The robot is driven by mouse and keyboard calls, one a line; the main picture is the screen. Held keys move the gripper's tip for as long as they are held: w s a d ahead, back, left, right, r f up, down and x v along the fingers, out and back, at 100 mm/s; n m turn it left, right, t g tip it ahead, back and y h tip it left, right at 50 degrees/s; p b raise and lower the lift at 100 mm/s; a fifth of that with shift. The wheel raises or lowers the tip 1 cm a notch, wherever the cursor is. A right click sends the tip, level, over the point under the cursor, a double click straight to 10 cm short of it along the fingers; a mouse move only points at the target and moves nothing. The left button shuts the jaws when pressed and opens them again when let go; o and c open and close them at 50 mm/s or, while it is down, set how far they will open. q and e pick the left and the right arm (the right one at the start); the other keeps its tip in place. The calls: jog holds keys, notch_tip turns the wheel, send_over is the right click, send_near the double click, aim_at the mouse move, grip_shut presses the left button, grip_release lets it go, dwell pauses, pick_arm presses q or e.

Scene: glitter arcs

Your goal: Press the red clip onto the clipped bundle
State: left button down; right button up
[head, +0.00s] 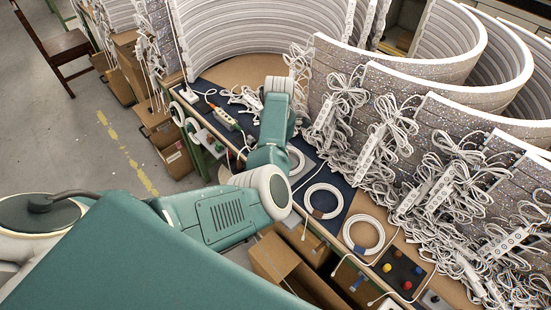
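A dark tray (383,262) on the bench's near edge at lower right holds several small coloured pieces. A red piece (407,286) in it looks like the red clip. White cable coils lie on the bench. One coil (338,204) on a dark blue mat has a small dark piece at its lower left. Another coil (379,238) lies nearer the tray. A third coil is partly hidden behind my arm. I cannot tell for sure which is the clipped bundle. My teal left arm reaches over the bench, but its fingers do not show. My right gripper is out of view.
Curved grey speckled panels (400,90) stand along the back of the bench, with many tangled white power strips and cables (440,190) against them. Open cardboard boxes (281,262) stand below the bench edge.

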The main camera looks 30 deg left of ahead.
pick_arm(q)
jog(key=shift+s+d+f, duration=0.2)
jog(key=shift+s+f, duration=0.1)
jog(key=shift+f, duration=0.05)
jog(key=shift+d, duration=0.15)
dwell(0.7)
jog(key=shift+w+p, duration=0.2)
jog(key=shift+p, duration=0.15)
jog(key=shift+w+a+r, duration=0.15)
jog(key=shift+w+a, duration=0.05)
jog(key=shift+a, duration=0.05)
dwell(0.5)
jog(key=shift+f+b, duration=0.3)
jog(key=shift+f, duration=0.2)
jog(key=shift+f, duration=0.15)
dwell(0.6)
dwell(0.5)
